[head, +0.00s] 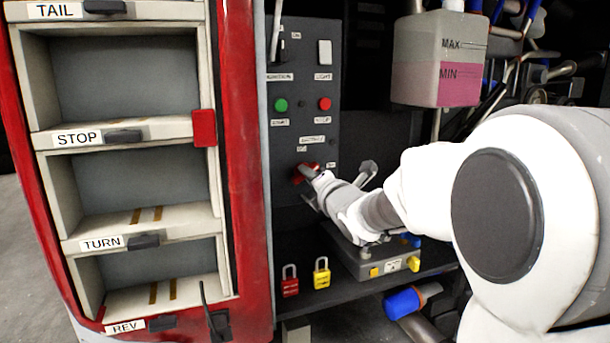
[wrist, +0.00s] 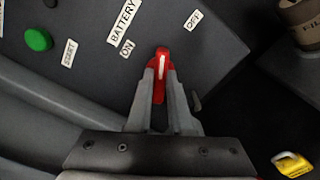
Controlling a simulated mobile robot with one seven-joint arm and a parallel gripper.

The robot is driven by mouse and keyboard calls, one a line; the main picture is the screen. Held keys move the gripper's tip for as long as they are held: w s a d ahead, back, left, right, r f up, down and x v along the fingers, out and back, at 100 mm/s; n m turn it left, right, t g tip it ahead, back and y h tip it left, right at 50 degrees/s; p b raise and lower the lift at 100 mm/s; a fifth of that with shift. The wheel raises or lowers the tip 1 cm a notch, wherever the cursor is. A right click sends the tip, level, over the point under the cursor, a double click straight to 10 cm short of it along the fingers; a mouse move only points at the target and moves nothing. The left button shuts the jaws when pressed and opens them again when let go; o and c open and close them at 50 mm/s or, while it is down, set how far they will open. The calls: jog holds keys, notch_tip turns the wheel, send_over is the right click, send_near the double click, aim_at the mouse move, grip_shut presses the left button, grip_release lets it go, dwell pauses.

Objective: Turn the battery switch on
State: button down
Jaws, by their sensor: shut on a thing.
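The battery switch is a red handle with a white stripe (wrist: 161,62) on the dark grey panel. In the wrist view its tip lies between the ON label (wrist: 127,48) and the OFF label (wrist: 193,19), pointing at neither squarely. My gripper (wrist: 160,84) is shut on the handle, one finger on each side, touching it. The BATTERY label (wrist: 122,21) is beside ON. In the head view the red switch (head: 300,177) shows partly behind my gripper (head: 311,174); its exact angle is hidden there.
A green button (head: 281,105) and a red button (head: 324,104) sit higher on the panel. Red (head: 290,284) and yellow (head: 321,276) padlocks stand below, near a grey box (head: 365,263). A tank with pink fluid (head: 437,84) hangs at upper right. A red-framed lamp rack (head: 245,180) borders the left.

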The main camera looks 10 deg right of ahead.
jog(key=n, duration=0.6)
dwell(0.4)
jog(key=n, duration=0.6)
jog(key=c, duration=0.6)
grip_release()
jog(key=shift+c, duration=0.2)
